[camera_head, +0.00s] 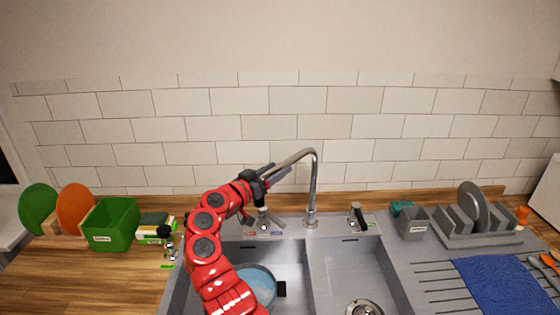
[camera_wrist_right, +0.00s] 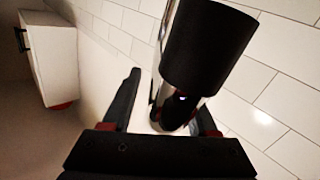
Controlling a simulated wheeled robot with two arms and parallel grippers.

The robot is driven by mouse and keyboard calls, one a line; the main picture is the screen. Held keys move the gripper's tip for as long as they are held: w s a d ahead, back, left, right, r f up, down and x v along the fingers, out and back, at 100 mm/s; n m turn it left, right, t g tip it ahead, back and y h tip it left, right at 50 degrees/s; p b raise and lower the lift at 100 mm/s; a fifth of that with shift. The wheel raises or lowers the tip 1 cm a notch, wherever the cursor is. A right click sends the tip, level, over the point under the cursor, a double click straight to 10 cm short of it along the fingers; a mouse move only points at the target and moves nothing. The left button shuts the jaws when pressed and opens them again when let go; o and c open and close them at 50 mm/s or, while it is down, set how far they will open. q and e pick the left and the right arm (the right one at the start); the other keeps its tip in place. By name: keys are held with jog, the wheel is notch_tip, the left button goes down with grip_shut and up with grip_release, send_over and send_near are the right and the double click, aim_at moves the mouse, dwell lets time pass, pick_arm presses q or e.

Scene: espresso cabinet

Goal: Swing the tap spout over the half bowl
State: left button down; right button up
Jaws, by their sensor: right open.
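The chrome tap spout (camera_head: 314,175) rises from behind the sink and curves left, its outlet end above the left basin side. In the right wrist view the spout's black end (camera_wrist_right: 208,45) is large and close, in front of the right-hand finger. My right gripper (camera_head: 274,176) is open at the spout's outlet end; its fingers also show in the right wrist view (camera_wrist_right: 163,112). I cannot tell whether they touch the spout. The narrower right basin (camera_head: 345,268), which looks like the half bowl, is empty with a drain. My left gripper is out of view.
The left basin (camera_head: 296,270) holds a blue plate (camera_head: 262,284), partly hidden by my right arm. A green box (camera_head: 112,225) is at left, a dish rack (camera_head: 485,236) and blue cloth (camera_head: 505,285) at right. The tiled wall is behind.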

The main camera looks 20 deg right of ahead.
jog(key=shift+x, duration=1.1)
jog(key=shift+a, duration=0.1)
jog(key=shift+s, duration=0.1)
jog(key=shift+c, duration=0.2)
grip_shut()
jog(key=shift+f, duration=0.1)
